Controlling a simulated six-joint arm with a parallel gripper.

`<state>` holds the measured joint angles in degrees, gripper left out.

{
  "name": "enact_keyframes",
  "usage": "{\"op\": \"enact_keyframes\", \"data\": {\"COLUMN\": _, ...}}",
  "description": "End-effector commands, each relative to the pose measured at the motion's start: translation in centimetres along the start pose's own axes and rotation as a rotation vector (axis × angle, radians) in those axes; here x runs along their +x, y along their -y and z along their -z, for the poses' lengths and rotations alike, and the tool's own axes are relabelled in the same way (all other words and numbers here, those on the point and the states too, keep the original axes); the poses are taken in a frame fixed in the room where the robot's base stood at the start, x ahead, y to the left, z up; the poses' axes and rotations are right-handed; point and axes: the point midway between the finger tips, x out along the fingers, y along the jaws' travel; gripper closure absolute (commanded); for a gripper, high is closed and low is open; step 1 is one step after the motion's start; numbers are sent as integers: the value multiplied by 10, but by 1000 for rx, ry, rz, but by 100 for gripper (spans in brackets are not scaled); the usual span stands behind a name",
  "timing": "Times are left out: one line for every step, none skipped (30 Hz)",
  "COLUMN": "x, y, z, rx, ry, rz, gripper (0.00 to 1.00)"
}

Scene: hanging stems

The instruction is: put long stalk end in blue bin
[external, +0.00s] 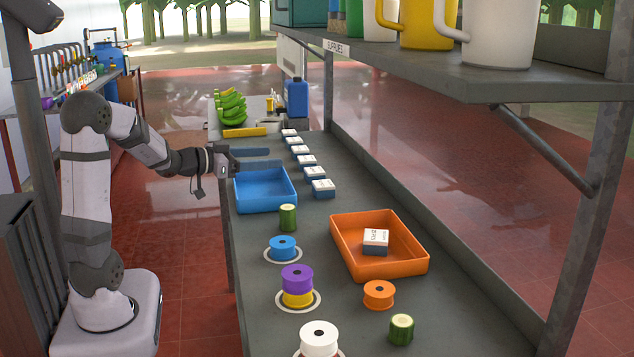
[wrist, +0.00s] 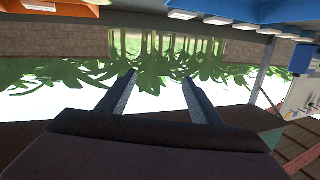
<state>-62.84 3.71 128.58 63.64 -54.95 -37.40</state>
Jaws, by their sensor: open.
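Two green stalk ends stand upright on the grey bench in the external view. One stalk end (external: 288,217) is just in front of the blue bin (external: 265,190); the other stalk end (external: 401,330) is near the front, right of the orange spool. I cannot tell for sure which is longer. The blue bin looks empty. My gripper (external: 281,157) is open and empty, reaching over the bench at the far side of the blue bin. In the wrist view its two fingers (wrist: 159,78) are apart with nothing between them; no stalk end shows there.
An orange bin (external: 345,262) holds a white box (external: 376,241). Blue, purple, yellow, white and orange spools stand in front. A row of small boxes (external: 307,161) lies right of the blue bin. Bananas (external: 231,106) and a blue jug (external: 296,98) are behind. A shelf (external: 480,75) overhangs the right.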

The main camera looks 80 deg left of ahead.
Motion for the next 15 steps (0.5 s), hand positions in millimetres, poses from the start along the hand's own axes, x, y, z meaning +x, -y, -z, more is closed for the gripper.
{"op": "enact_keyframes", "data": {"x": 7, "y": 11, "z": 7, "rx": 5, "ry": 22, "rz": 35, "gripper": 41}}
{"op": "enact_keyframes", "data": {"x": 11, "y": 18, "z": 8, "rx": 7, "ry": 37, "rz": 60, "gripper": 41}}
{"op": "enact_keyframes", "data": {"x": 16, "y": 29, "z": 9, "rx": 10, "ry": 61, "rz": 96, "gripper": 41}}
{"op": "enact_keyframes", "data": {"x": 20, "y": 38, "z": 11, "rx": 12, "ry": 79, "rz": 126, "gripper": 41}}
{"op": "enact_keyframes", "data": {"x": 25, "y": 46, "z": 12, "rx": 11, "ry": 101, "rz": 157, "gripper": 41}}
{"op": "enact_keyframes", "data": {"x": 30, "y": 58, "z": 13, "rx": 10, "ry": 135, "rz": 200, "gripper": 41}}
{"op": "enact_keyframes", "data": {"x": 34, "y": 67, "z": 14, "rx": 7, "ry": 161, "rz": 233, "gripper": 41}}
{"op": "enact_keyframes", "data": {"x": 38, "y": 75, "z": 14, "rx": 3, "ry": 191, "rz": 266, "gripper": 41}}
{"op": "enact_keyframes", "data": {"x": 43, "y": 85, "z": 14, "rx": -5, "ry": 233, "rz": 309, "gripper": 41}}
{"op": "enact_keyframes", "data": {"x": 46, "y": 92, "z": 13, "rx": -11, "ry": 265, "rz": 339, "gripper": 41}}
{"op": "enact_keyframes", "data": {"x": 48, "y": 98, "z": 12, "rx": -21, "ry": 298, "rz": 367, "gripper": 41}}
{"op": "enact_keyframes", "data": {"x": 51, "y": 104, "z": 11, "rx": -33, "ry": 344, "rz": 401, "gripper": 41}}
{"op": "enact_keyframes", "data": {"x": 53, "y": 107, "z": 9, "rx": -45, "ry": 380, "rz": 424, "gripper": 41}}
{"op": "enact_keyframes", "data": {"x": 54, "y": 110, "z": 7, "rx": -57, "ry": 417, "rz": 446, "gripper": 41}}
{"op": "enact_keyframes", "data": {"x": 56, "y": 111, "z": 5, "rx": -75, "ry": 467, "rz": 470, "gripper": 41}}
